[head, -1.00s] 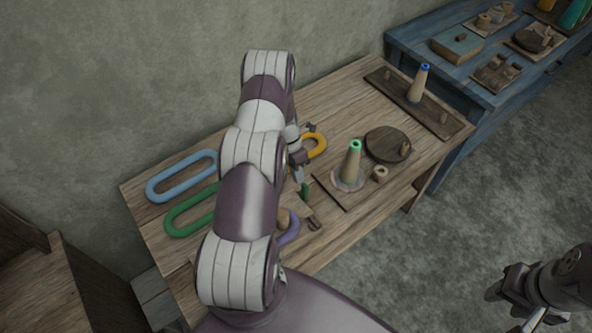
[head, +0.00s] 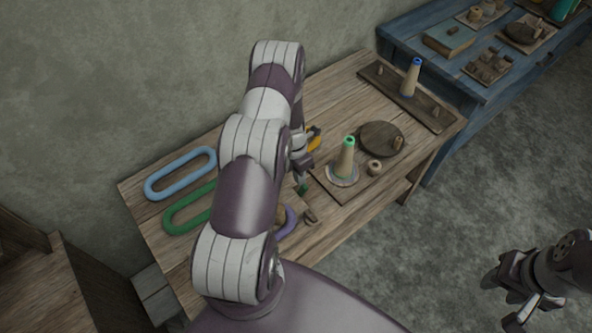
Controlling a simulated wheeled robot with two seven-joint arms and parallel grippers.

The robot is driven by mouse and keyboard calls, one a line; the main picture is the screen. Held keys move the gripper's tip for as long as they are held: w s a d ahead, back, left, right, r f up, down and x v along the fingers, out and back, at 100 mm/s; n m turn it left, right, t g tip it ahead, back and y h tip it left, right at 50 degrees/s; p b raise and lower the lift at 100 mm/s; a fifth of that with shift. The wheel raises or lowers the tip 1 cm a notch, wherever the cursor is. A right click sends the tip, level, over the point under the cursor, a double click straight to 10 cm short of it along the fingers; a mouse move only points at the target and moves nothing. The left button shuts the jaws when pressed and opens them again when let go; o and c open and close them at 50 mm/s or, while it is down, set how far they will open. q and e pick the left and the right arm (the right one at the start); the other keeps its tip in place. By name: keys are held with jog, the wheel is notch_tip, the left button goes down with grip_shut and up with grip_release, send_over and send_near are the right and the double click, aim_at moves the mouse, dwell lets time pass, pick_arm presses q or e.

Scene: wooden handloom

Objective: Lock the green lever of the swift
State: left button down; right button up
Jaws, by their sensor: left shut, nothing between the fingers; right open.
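The small green lever (head: 304,188) shows just below my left gripper, near the middle of the wooden table. Most of the swift around it is hidden behind my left arm, so its shape and the lever's full angle cannot be told. My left gripper (head: 301,180) is shut and empty, pointing down with its tips at or very near the lever; I cannot tell whether they touch. My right gripper (head: 500,303) is open and empty, over the floor at the lower right, far from the table.
A green-topped cone (head: 346,160) stands on a board right of the lever, beside a round wooden disc (head: 381,139) and a small ring (head: 374,168). Blue (head: 181,173) and green (head: 188,208) loops lie left. An orange loop (head: 315,137) and purple loop (head: 291,222) are partly hidden.

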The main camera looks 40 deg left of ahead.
pick_arm(q)
jog(key=shift+s+d+f, duration=0.15)
jog(key=shift+s+d, duration=0.1)
jog(key=shift+d, duration=0.65)
jog(key=shift+s+d+f, duration=0.15)
jog(key=shift+s+d, duration=0.1)
jog(key=shift+d, duration=0.6)
